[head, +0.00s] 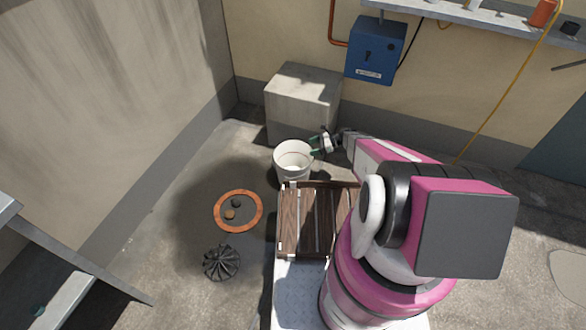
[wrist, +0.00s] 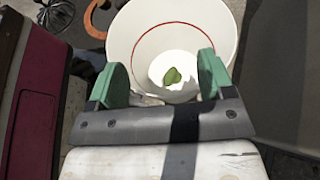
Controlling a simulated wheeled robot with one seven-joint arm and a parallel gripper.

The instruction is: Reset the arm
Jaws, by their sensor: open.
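My pink and white arm reaches out over the wooden slatted rack in the head view. My gripper (head: 316,145) is at the upper right rim of a white bucket (head: 285,160). In the wrist view my gripper (wrist: 158,75) shows two green fingers spread wide apart with nothing between them. The white bucket (wrist: 122,35) opens just beyond the fingertips and has a red line inside. A small green object (wrist: 172,76) lies on the bucket's bottom. Whether the fingers touch the rim I cannot tell.
A concrete block (head: 300,95) stands behind the bucket, below a blue wall box (head: 375,50). An orange ring (head: 219,223) with small dark and brown pieces inside and a black finned object (head: 221,262) lie on the floor at left. A shelf (head: 470,17) runs along the wall.

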